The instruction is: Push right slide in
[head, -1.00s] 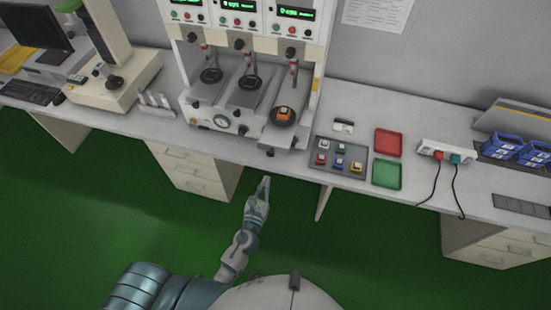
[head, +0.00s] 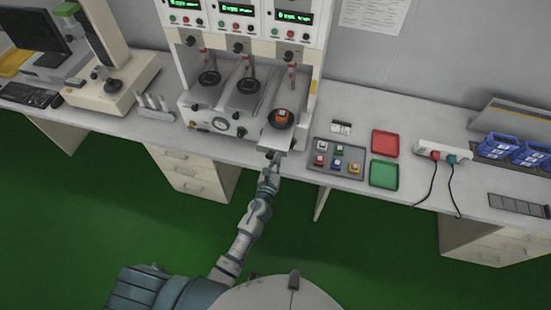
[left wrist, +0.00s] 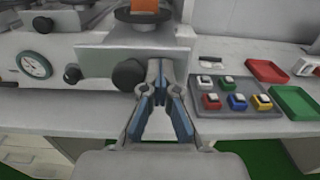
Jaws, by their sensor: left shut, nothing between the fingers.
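The right slide (head: 274,141) of the test machine sticks out toward the table's front edge, further than the other two slides. It carries a dark round plate with an orange block (head: 281,115) on it. A dark round knob sits on its front face, and shows in the left wrist view (left wrist: 128,74). My left gripper (head: 270,163) is just in front of the slide. In the left wrist view its shut, empty fingertips (left wrist: 158,66) are at the slide's front face, right beside the knob. I cannot tell whether they touch it. My right gripper is not in view.
A grey tray (head: 313,158) with several coloured switches lies right of the slide, with red (head: 385,142) and green (head: 384,174) trays beyond. A pressure gauge (left wrist: 35,64) is on the machine's front, to the left. The floor before the table is clear.

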